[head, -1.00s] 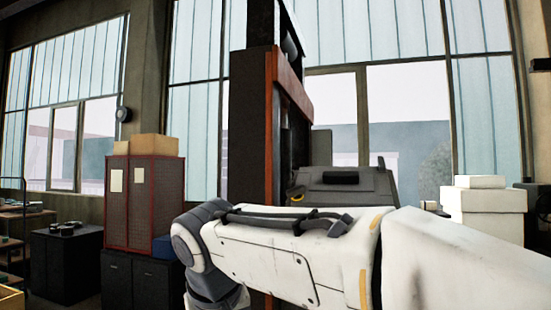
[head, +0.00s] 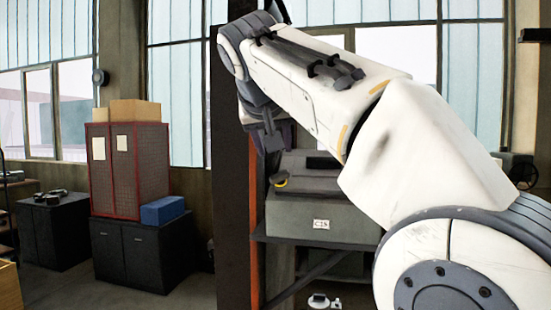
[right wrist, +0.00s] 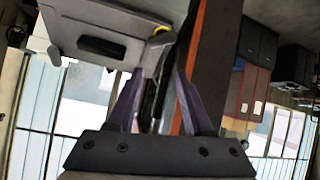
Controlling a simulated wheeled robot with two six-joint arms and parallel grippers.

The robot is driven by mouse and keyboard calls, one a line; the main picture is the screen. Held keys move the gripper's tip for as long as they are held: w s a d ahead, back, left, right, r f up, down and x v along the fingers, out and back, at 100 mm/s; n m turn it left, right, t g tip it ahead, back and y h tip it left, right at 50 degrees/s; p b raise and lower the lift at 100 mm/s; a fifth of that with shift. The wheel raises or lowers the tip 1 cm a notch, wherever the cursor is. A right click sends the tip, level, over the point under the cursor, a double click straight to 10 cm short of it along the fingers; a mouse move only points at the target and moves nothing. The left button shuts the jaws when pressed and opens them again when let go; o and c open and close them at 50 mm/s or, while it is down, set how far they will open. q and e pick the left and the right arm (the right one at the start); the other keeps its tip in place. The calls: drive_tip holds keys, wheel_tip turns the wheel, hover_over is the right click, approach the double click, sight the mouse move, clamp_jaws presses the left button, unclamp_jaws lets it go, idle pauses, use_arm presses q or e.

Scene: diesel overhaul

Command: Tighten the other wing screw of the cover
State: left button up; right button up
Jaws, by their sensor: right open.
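A grey box-shaped housing (head: 318,215) with a dark top part (head: 315,163) stands on a bracket beside the post, with a small label on its front. A small yellow part (head: 281,182) sits at the left end of the top; it also shows in the right wrist view (right wrist: 160,36). I cannot make out a wing screw or which part is the cover. My right gripper (head: 266,138) hangs at the end of my raised arm, above and left of the housing in the head view. In the right wrist view my right gripper (right wrist: 159,72) is open, with nothing visible between its fingers. My left gripper is not in view.
A dark post (head: 232,200) with an orange-brown edge stands close beside the housing. The bracket (head: 310,243) carries the housing. A red cabinet (head: 128,172) and a blue box (head: 162,210) stand on a black cupboard (head: 135,258) to the left. My right arm hides much of the right side.

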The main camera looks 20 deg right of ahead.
drive_tip(key=f+n+g+y+p, duration=0.1)
drive_tip(key=n, duration=0.6)
drive_tip(key=w+f+n+g+y+p, duration=0.1)
drive_tip(key=n+y+p, duration=0.1)
drive_tip(key=n, duration=0.6)
drive_tip(key=d+f+n+g+y+p, duration=0.1)
drive_tip(key=n+g+y, duration=0.1)
drive_tip(key=n, duration=0.6)
drive_tip(key=shift+w+d, duration=0.1)
drive_tip(key=shift+w, duration=0.3)
drive_tip(key=shift+w+f, duration=0.1)
drive_tip(key=shift+p, duration=0.35)
drive_tip(key=shift+w+d+f, duration=0.1)
drive_tip(key=shift+d+f, duration=0.05)
